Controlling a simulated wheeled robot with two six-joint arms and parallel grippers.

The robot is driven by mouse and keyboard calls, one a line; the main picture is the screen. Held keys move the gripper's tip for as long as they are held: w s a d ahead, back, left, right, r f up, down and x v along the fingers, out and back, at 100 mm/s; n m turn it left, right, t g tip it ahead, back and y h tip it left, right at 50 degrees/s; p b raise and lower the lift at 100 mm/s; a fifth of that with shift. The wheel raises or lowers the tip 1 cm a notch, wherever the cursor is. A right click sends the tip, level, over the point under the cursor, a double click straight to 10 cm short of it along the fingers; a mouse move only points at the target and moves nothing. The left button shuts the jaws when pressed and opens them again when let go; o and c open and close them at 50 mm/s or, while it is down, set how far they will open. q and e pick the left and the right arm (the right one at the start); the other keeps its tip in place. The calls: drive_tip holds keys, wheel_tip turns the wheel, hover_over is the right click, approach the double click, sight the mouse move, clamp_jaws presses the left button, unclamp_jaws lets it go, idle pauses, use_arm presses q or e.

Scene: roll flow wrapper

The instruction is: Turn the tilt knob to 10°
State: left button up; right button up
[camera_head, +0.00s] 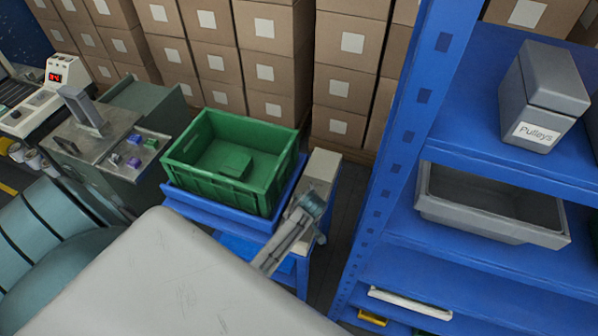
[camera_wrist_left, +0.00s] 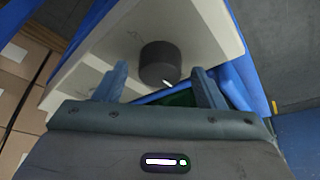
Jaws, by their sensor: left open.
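A dark round knob (camera_wrist_left: 158,64) with a small white pointer mark stands on a pale beige panel (camera_wrist_left: 95,55) in the left wrist view. My left gripper (camera_wrist_left: 160,75) is open, with one finger to each side of the knob in that view. I cannot tell whether the fingers touch it. In the head view, a narrow beige housing (camera_head: 320,170) stands beside the green crate. My left gripper (camera_head: 311,204) appears as a teal-grey shape at its near end, and the knob cannot be made out there. No angle marking is readable. My right gripper is not in view.
A green crate (camera_head: 184,177) sits on a blue stand left of the housing. A blue shelf rack (camera_head: 392,135) with a grey Pulleys box (camera_head: 545,85) and a grey bin (camera_head: 480,228) stands to the right. Stacked cardboard boxes (camera_head: 270,60) line the back.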

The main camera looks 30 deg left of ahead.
use_arm(q)
drive_tip(key=shift+f, duration=0.1)
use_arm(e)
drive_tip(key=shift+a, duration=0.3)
use_arm(q)
drive_tip(key=c, duration=1)
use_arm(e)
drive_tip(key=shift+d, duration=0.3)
